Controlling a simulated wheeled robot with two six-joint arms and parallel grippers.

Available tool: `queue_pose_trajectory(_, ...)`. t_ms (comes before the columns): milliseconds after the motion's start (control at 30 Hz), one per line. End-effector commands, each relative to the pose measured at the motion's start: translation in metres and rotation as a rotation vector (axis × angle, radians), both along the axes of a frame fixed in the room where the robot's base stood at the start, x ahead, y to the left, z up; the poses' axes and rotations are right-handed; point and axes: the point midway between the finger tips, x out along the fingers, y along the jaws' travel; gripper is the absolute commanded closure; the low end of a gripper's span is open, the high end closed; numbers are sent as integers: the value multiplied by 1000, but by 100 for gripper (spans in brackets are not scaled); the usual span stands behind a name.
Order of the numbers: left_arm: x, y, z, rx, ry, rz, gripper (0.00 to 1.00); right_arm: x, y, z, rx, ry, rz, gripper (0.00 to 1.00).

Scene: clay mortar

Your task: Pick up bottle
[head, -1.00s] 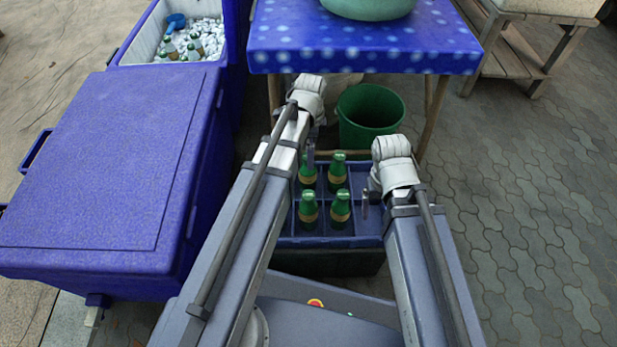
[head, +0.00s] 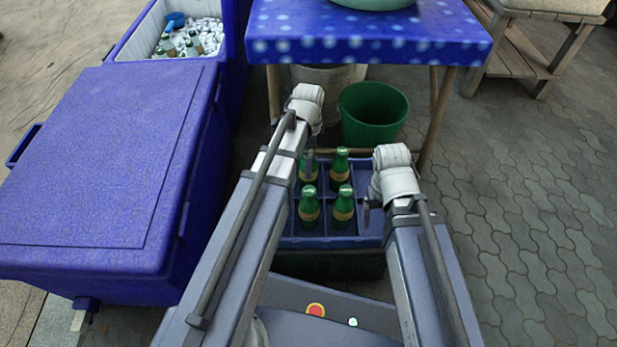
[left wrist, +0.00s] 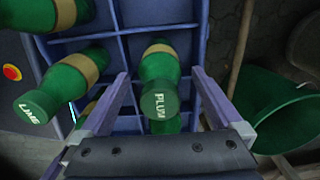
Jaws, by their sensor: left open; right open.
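Several green bottles with tan labels stand upright in a blue divided crate (head: 360,180), among them a near bottle (head: 343,207) and a far bottle (head: 340,166). In the left wrist view a bottle capped PLUM (left wrist: 160,82) shows between the spread fingers of my left gripper (left wrist: 158,98), which is open; I cannot tell whether they touch it. A bottle capped LIME (left wrist: 60,85) is left of the fingers. In the head view my left gripper is partly hidden by its wrist above the crate. My right gripper (head: 367,214) is open and empty at the crate's right side.
A blue cooler (head: 100,160) fills the left, with an open ice-filled cooler (head: 190,30) behind it. A blue dotted table (head: 365,30) stands beyond the crate, with a green bucket (head: 373,112) below.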

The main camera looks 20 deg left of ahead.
Motion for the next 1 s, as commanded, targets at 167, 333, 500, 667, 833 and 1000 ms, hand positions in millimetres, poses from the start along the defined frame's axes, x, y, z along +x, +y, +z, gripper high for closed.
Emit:
queue_pose_trajectory(167,0,0,-18,0,0,0,0,0,0,-18,0,-1,-1,17)
queue_pose_trajectory(333,0,0,-16,0,0,0,0,0,0,-16,0,-1,-1,17)
queue_pose_trajectory(500,0,0,-16,0,0,0,14,0,0,-16,0,-1,-1,17)
queue_pose_trajectory(667,0,0,-16,0,0,0,31,0,0,-16,0,-1,-1,17)
queue_pose_trajectory(833,0,0,-16,0,0,0,51,0,0,-16,0,-1,-1,17)
queue_pose_trajectory(1000,0,0,-16,0,0,0,70,0,0,-16,0,-1,-1,17)
